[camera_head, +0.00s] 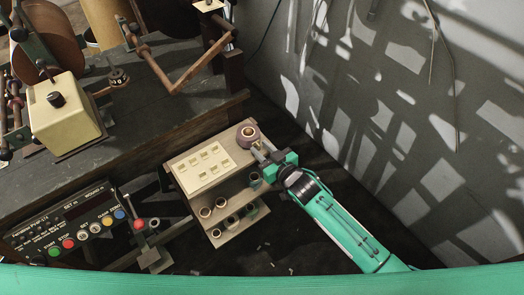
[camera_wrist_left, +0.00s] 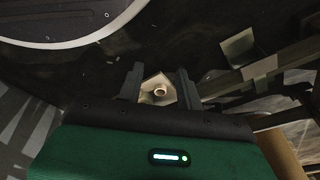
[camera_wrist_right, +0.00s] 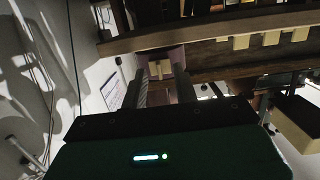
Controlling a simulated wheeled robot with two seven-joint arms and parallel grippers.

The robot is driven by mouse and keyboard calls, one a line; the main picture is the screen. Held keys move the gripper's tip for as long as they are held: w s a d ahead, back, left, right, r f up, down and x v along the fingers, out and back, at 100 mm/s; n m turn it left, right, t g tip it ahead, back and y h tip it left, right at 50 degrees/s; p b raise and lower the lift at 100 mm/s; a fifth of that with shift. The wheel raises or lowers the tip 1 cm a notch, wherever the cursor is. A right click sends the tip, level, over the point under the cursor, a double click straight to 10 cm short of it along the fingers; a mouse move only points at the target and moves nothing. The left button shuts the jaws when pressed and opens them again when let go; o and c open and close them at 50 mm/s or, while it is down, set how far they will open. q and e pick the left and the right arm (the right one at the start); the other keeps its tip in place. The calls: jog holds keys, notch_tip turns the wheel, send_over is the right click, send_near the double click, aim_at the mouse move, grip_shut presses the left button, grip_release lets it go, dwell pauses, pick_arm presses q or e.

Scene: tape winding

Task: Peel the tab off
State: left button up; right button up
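A purple-brown tape roll (camera_head: 248,135) with a light core sits at the upper right corner of the stand. It also shows between the fingers in the right wrist view (camera_wrist_right: 177,58). My right gripper (camera_head: 262,152) reaches to the roll from the lower right. Its fingers are apart with the roll at their tips; I cannot tell whether they press on it. Several cream tabs lie on a pale plate (camera_head: 181,171) left of the roll. Which tab is meant is unclear. My left gripper (camera_wrist_left: 159,78) is outside the head view; its fingers are apart and empty, pointing toward a small ring (camera_wrist_left: 160,91) farther off.
The stand's lower shelf (camera_head: 232,229) holds several ring-shaped rolls. A control panel (camera_head: 85,222) with coloured buttons is at the lower left. A dark bench (camera_head: 130,122) carries the winding machine (camera_head: 66,112). A grey wall (camera_head: 400,110) is close on the right.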

pick_arm(q)
jog(key=shift+w+r, duration=0.2)
jog(key=shift+r, duration=0.25)
pick_arm(e)
jog(key=shift+w+a, duration=0.15)
jog(key=shift+w, duration=0.05)
grip_shut()
pick_arm(q)
jog(key=shift+w, duration=0.1)
jog(key=shift+r, duration=0.2)
pick_arm(e)
jog(key=shift+s+d, duration=0.2)
jog(key=shift+s, duration=0.1)
pick_arm(q)
jog(key=shift+r+p, duration=1.2)
jog(key=shift+p, duration=0.15)
pick_arm(e)
jog(key=shift+f+v, duration=0.25)
jog(key=shift+v, duration=0.95)
jog(key=shift+f+v, duration=0.2)
jog(key=shift+v, duration=1.05)
